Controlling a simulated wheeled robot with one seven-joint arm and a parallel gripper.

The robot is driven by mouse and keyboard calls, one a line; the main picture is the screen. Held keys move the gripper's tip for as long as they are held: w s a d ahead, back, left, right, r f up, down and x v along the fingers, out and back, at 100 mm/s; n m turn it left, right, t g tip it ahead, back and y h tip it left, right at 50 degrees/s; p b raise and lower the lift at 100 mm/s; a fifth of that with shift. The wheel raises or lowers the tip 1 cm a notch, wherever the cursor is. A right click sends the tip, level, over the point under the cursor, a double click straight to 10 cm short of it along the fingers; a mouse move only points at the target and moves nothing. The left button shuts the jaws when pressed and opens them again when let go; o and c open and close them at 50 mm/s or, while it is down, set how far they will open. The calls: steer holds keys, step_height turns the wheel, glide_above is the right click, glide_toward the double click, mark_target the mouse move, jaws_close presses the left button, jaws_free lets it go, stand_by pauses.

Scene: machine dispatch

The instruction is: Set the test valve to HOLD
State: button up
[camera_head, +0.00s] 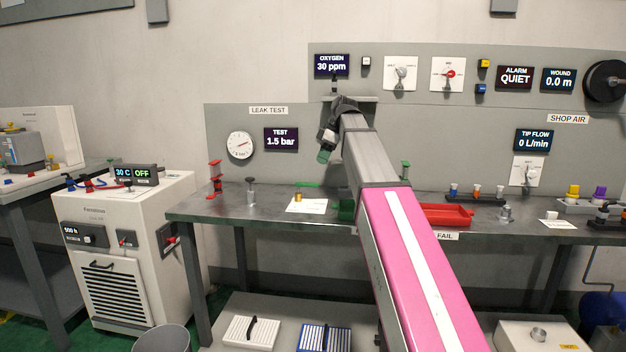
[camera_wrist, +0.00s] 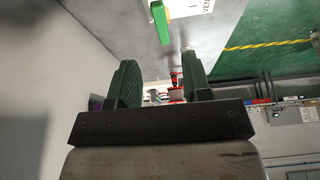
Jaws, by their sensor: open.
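In the wrist view a green lever (camera_wrist: 161,22) shows at the top, beside a white label (camera_wrist: 193,7) whose readable letters are "VEN". The label's other positions are cut off. My gripper (camera_wrist: 160,78) is open, with green pads on both fingers and nothing held; the lever is beyond the fingertips and apart from them. In the head view my gripper (camera_head: 324,153) hangs in front of the leak test panel, right of the TEST display (camera_head: 281,139) reading 1.5 bar.
The bench (camera_head: 272,217) carries a red post (camera_head: 215,180), a dark-topped fitting (camera_head: 251,191), a white card (camera_head: 306,206) and a red tray (camera_head: 446,215). A round gauge (camera_head: 240,145) hangs left of the display. My arm hides the bench's middle.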

steer(key=x, duration=0.9)
steer(key=shift+f, duration=0.25)
steer(key=shift+c, duration=0.3)
jaws_close()
